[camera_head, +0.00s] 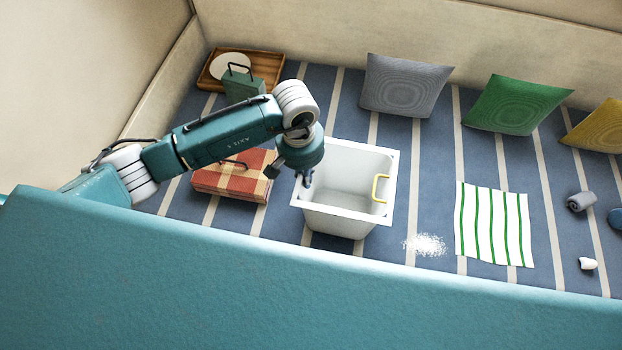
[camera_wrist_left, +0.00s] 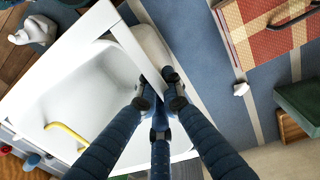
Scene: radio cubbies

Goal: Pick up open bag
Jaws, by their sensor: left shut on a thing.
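The open bag (camera_head: 341,222) is a white, box-like open container with a wide square rim and a yellow handle on its right side in the head view. It stands upright and looks empty inside. My left gripper (camera_head: 307,181) reaches down to its left rim and is shut on it. In the left wrist view the fingers of my left gripper (camera_wrist_left: 160,92) meet at the white rim of the open bag (camera_wrist_left: 70,75), with the yellow handle on the far side. I cannot tell whether the bag touches the striped surface. My right gripper is not in view.
A red checked box (camera_head: 236,181) lies just left of the bag. A green box (camera_head: 243,88) and a wooden tray (camera_head: 273,62) are behind. White grains (camera_head: 426,245) and a striped cloth (camera_head: 494,224) lie to the right. Cushions (camera_head: 403,87) line the back. A teal edge (camera_head: 300,310) is in front.

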